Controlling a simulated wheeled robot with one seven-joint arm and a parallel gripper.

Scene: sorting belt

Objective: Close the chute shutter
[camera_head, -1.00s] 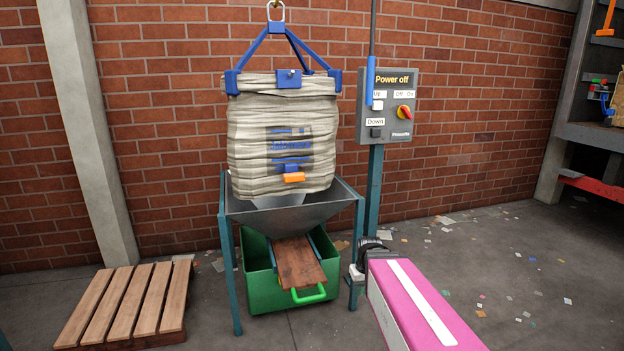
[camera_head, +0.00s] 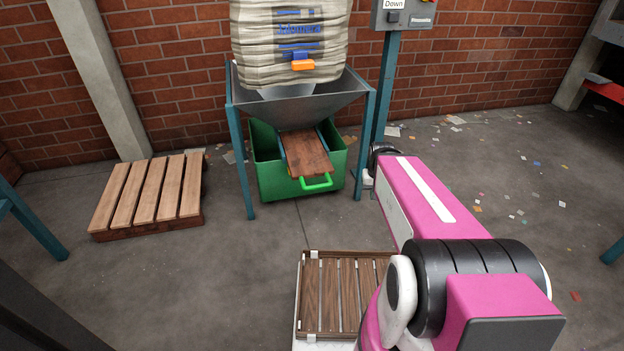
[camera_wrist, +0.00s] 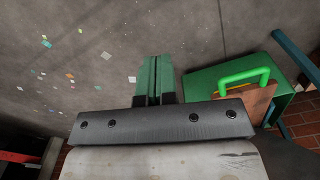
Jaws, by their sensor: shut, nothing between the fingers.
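The chute shutter (camera_head: 307,152) is a rust-brown plate with a bright green handle (camera_head: 318,183). It slopes out toward me from under the grey hopper (camera_head: 345,97), its handle end over the green bin (camera_head: 266,176). In the wrist view the green handle (camera_wrist: 240,76) and part of the brown plate (camera_wrist: 262,97) show to the right of my gripper (camera_wrist: 157,60). My gripper's green fingers are shut together and empty, apart from the handle. In the head view the fingers are hidden behind my magenta arm, just right of the bin.
A beige bulk bag (camera_head: 290,45) hangs over the hopper, whose teal legs (camera_head: 241,160) flank the bin. A wooden pallet (camera_head: 150,195) lies at left. A dark slatted piece (camera_head: 335,290) is in front of me. The floor between is clear, with paper scraps at right.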

